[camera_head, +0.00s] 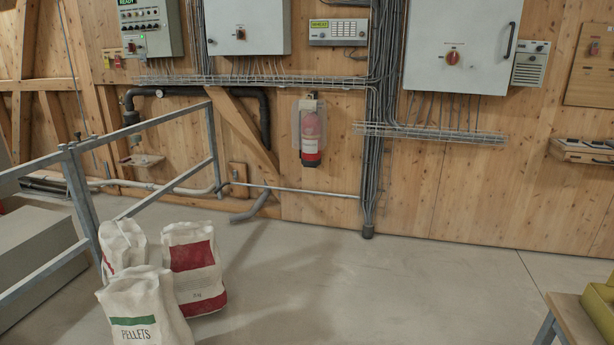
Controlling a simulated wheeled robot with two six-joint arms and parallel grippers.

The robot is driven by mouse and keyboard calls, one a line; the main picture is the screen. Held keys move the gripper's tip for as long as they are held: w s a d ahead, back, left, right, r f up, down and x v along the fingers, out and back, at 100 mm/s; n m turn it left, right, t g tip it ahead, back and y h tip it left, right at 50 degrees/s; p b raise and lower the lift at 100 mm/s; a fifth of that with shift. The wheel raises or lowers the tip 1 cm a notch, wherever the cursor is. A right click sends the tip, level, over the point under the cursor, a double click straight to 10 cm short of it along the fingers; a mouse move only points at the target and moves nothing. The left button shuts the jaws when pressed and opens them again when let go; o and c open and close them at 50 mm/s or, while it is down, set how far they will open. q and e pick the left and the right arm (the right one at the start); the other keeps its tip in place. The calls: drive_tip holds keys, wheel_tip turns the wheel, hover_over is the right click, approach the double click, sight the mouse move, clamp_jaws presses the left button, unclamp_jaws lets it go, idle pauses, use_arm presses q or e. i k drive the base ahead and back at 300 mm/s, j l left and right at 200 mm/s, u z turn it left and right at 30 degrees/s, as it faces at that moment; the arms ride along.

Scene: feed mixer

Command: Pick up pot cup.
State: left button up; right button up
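I see no pot cup in the head view. Neither of my grippers shows in this view. A wooden table top (577,318) enters at the bottom right corner, mostly cut off by the picture edge. A yellow-green object (599,308) sits on it, also cut off, and I cannot tell what it is.
Several feed sacks, one marked PELLETS (146,312), stand on the floor at lower left beside a metal railing (82,205). A red fire extinguisher (310,135) and control cabinets (462,45) hang on the wooden wall. The middle floor (400,295) is clear.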

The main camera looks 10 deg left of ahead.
sight(145, 159)
drive_tip(key=i+j+z, duration=0.1)
drive_tip(key=i, duration=1.55)
drive_tip(key=i+u, duration=0.1)
drive_tip(key=i, duration=0.45)
drive_tip(key=i+l+u, duration=0.15)
drive_tip(key=i, duration=0.4)
drive_tip(key=i+u, duration=0.1)
drive_tip(key=i, duration=0.5)
drive_tip(key=i+j+u, duration=0.15)
drive_tip(key=i+u, duration=0.2)
drive_tip(key=i, duration=0.25)
drive_tip(key=i+u, duration=0.35)
drive_tip(key=i, duration=0.3)
drive_tip(key=i+l+u, duration=0.35)
drive_tip(key=i, duration=0.25)
drive_tip(key=i+j+u, duration=0.1)
drive_tip(key=i+u, duration=0.2)
drive_tip(key=i, duration=0.3)
drive_tip(key=i+l+u, duration=0.1)
drive_tip(key=i+u, duration=0.2)
drive_tip(key=i, duration=0.3)
drive_tip(key=i+l+u, duration=0.3)
drive_tip(key=i, duration=0.3)
drive_tip(key=j, duration=0.1)
